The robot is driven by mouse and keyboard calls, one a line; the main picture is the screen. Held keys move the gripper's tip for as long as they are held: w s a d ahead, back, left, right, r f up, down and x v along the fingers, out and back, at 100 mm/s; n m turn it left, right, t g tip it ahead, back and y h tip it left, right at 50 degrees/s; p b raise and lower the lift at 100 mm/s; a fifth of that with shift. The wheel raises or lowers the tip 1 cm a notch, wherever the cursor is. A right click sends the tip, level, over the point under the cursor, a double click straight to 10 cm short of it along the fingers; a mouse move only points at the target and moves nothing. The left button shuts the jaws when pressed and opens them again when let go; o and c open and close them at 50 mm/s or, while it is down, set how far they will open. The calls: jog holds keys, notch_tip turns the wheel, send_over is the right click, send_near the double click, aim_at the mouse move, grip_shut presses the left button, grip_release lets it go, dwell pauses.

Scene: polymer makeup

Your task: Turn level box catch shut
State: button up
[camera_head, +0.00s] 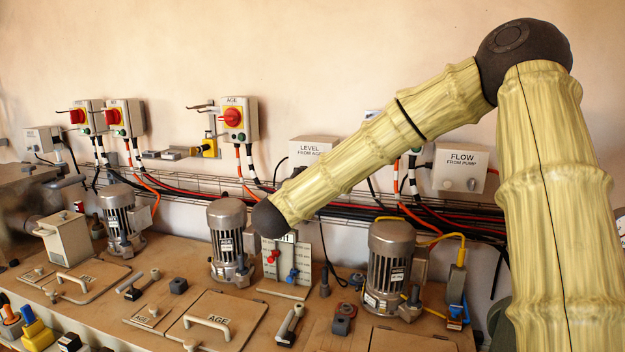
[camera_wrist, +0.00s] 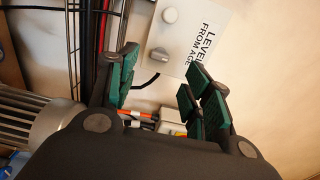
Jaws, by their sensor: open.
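The level box (camera_head: 305,150) is a pale box on the wall, labelled "LEVEL FROM AGE". My arm covers its lower part in the head view. In the wrist view the level box (camera_wrist: 205,55) shows tilted, with a round pale knob (camera_wrist: 170,15) and a second greyish knob (camera_wrist: 160,54) on its face. I cannot tell which is the catch or how it is turned. My gripper (camera_wrist: 163,85) is open and empty, its green-padded fingers apart. The knobs appear beyond the gap between the fingers, with no contact visible. My gripper is hidden in the head view.
The flow box (camera_head: 461,167) hangs to the right on the wall. Cables and a wire tray (camera_head: 200,178) run below the boxes. Motors (camera_head: 228,240) and (camera_head: 390,265) stand on the bench, with a panel of red and blue handles between them. The upper wall is clear.

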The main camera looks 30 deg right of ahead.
jog(key=v, duration=0.4)
jog(key=shift+s+a, duration=0.15)
dwell(0.4)
